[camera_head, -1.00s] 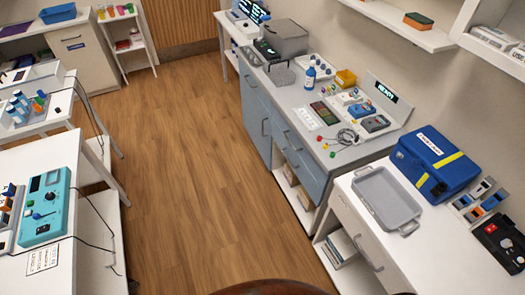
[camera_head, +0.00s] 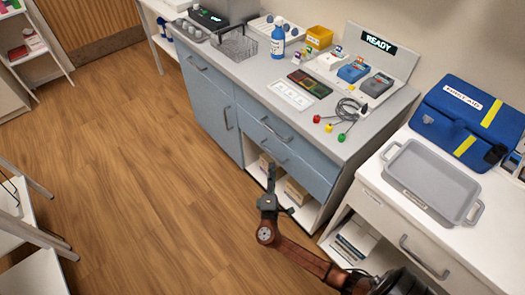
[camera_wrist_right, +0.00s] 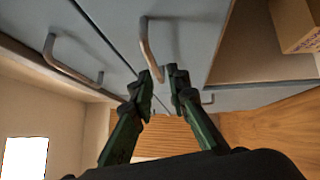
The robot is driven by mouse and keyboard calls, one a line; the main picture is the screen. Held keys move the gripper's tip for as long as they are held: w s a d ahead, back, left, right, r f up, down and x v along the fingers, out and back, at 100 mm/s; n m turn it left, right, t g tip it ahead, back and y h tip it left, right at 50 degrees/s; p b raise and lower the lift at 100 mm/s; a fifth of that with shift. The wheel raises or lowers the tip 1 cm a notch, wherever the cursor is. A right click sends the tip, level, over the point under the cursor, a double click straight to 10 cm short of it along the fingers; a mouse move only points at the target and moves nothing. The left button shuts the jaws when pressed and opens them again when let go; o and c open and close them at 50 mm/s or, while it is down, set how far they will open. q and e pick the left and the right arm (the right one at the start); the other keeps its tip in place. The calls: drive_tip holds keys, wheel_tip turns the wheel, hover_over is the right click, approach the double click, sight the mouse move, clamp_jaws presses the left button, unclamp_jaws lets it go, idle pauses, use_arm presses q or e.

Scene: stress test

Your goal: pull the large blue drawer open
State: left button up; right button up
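The blue-fronted cabinet (camera_head: 205,92) stands under the grey counter. Its right part has two stacked blue drawers, an upper one with a bar handle (camera_head: 275,130) and a lower one with its own bar handle (camera_head: 272,152). Both look shut. My right gripper (camera_head: 280,190) is in front of the lower drawer and the open shelf under it. In the right wrist view my right gripper (camera_wrist_right: 162,72) has its fingers apart with nothing between them. Their tips are near the end of a drawer handle (camera_wrist_right: 147,45); contact cannot be told. My left gripper is out of view.
Boxes (camera_head: 297,191) sit in the open shelf below the drawers. To the right, a white unit holds a grey tray (camera_head: 425,175) and a blue first-aid bag (camera_head: 468,115). The wooden floor (camera_head: 130,170) in front of the cabinet is clear.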

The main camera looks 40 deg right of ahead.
sight(271, 153)
drive_tip(key=x, duration=0.2)
drive_tip(key=b+x, duration=0.1)
drive_tip(key=x, duration=0.2)
drive_tip(key=r+x, duration=0.1)
drive_tip(key=x, duration=0.1)
drive_tip(key=shift+w+a, duration=0.1)
drive_tip(key=shift+w, duration=0.4)
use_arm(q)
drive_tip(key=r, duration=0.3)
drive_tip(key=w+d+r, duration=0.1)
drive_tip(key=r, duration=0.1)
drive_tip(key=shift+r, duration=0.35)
use_arm(e)
clamp_jaws()
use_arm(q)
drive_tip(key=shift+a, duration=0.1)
